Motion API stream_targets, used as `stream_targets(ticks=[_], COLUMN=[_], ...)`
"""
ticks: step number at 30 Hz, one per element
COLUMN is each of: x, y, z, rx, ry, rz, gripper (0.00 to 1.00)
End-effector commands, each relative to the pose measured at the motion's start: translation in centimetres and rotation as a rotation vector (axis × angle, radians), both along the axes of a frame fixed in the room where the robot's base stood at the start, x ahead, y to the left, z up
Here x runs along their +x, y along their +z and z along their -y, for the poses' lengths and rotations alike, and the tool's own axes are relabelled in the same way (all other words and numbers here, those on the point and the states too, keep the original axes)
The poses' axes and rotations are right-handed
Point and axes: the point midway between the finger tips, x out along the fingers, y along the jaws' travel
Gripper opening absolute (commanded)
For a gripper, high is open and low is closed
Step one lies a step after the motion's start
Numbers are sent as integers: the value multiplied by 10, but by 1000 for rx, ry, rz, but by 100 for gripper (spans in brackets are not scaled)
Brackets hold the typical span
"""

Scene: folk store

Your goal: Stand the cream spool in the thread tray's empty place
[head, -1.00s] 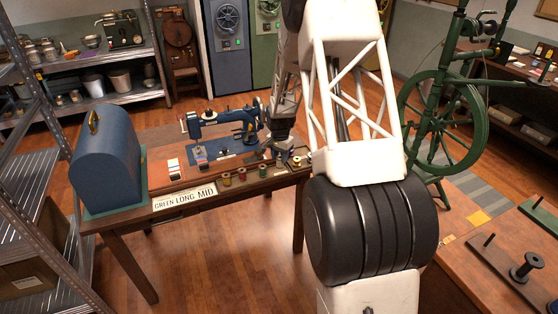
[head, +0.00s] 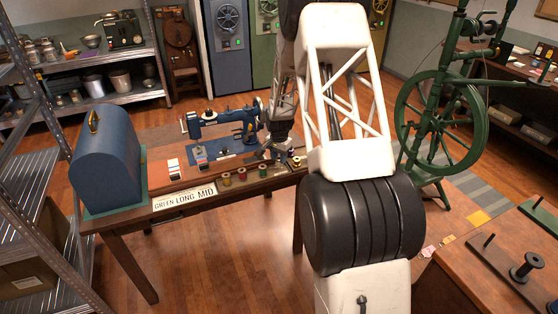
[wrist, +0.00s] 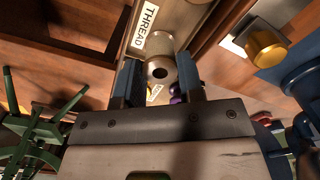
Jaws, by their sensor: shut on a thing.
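My gripper (wrist: 160,84) is shut on the cream spool (wrist: 160,64), which sits between the two blue-grey fingers with its end hole toward the camera. The wooden thread tray (wrist: 187,20), with a THREAD label (wrist: 148,28), lies right by the spool in the wrist view. I cannot tell whether the held spool touches the tray; the empty place is not clear.
A blue sewing machine (head: 222,127) stands on the table just behind the tray. A blue domed case (head: 106,160) stands at the table's left end. A sign (head: 184,199) is at the front edge. A green spinning wheel (head: 440,120) stands to the right.

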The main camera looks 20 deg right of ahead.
Motion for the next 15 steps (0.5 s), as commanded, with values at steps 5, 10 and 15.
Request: stream_targets(ticks=[5,10,15], x=[0,0,0], y=[-13,-15,-15], z=[0,0,0], rx=[0,0,0], ry=[0,0,0], rz=[-1,0,0], gripper=[21,21,21])
